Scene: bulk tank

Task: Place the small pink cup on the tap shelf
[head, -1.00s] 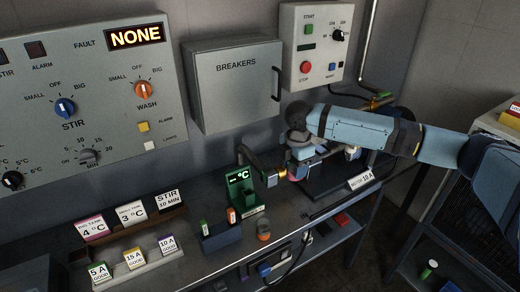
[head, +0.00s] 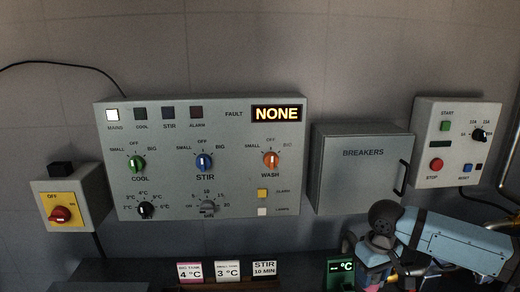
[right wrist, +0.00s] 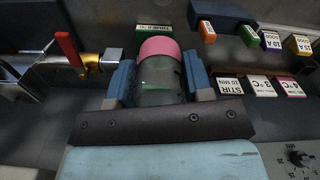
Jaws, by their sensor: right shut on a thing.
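The small pink cup (right wrist: 158,47) shows in the right wrist view as a see-through, greenish body with a pink end pointing away from the wrist. My right gripper (right wrist: 160,76) has one blue finger on each side of it and is shut on it. A tap with a red lever (right wrist: 68,48) and brass body is left of the cup in the right wrist view. I cannot make out the tap shelf clearly. My left gripper is not in view.
The green °C display (head: 341,271) stands close left of my right gripper. Label cards (head: 227,271) stand on the bench. The control panel (head: 240,185), breakers box (head: 360,180) and start/stop box (head: 455,115) are on the wall behind.

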